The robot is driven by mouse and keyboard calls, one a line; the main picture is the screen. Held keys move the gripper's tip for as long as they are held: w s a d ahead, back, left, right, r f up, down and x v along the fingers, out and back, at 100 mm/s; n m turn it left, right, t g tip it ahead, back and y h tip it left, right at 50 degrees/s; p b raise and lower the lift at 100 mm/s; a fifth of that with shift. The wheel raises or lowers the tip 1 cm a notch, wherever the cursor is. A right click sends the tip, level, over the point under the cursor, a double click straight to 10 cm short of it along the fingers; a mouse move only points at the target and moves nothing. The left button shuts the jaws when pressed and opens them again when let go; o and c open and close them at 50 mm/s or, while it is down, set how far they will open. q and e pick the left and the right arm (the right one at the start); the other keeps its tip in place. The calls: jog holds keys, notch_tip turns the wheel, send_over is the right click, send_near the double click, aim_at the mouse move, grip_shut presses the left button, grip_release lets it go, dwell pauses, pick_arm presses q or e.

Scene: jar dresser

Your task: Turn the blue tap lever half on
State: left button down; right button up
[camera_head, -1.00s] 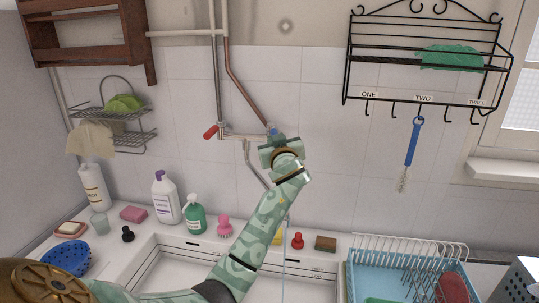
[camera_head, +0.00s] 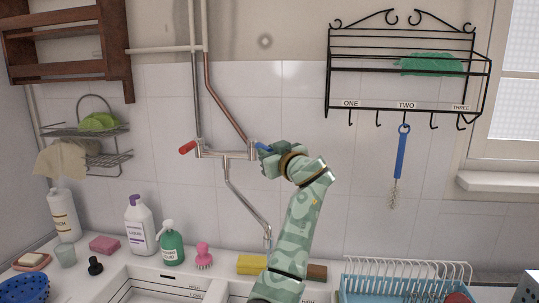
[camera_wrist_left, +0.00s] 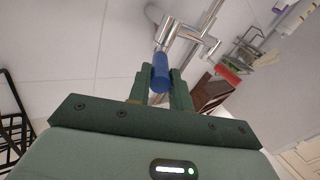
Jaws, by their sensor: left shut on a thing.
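The blue tap lever (camera_head: 263,147) is at the right end of the chrome wall tap (camera_head: 226,155) and sticks out to the right. My left gripper (camera_head: 268,153) is shut on the outer part of the lever, and its arm comes up from below right of it. The wrist view shows the blue lever (camera_wrist_left: 160,72) between the two green fingers (camera_wrist_left: 160,88), with the chrome tap (camera_wrist_left: 182,35) just beyond. The fingers hide part of the lever in the head view. My right gripper is not in view.
The red lever (camera_head: 187,147) points left at the tap's other end. The spout (camera_head: 248,208) slants down behind my arm. A black wire rack (camera_head: 400,107) with a hanging blue-handled brush (camera_head: 401,150) is to the right. Bottles and a yellow sponge (camera_head: 251,265) line the sink ledge below.

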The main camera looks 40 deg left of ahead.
pick_arm(q)
jog(key=c, duration=1.3)
grip_release()
jog(key=b+v, duration=0.2)
jog(key=v, duration=1.4)
jog(key=shift+d, duration=0.15)
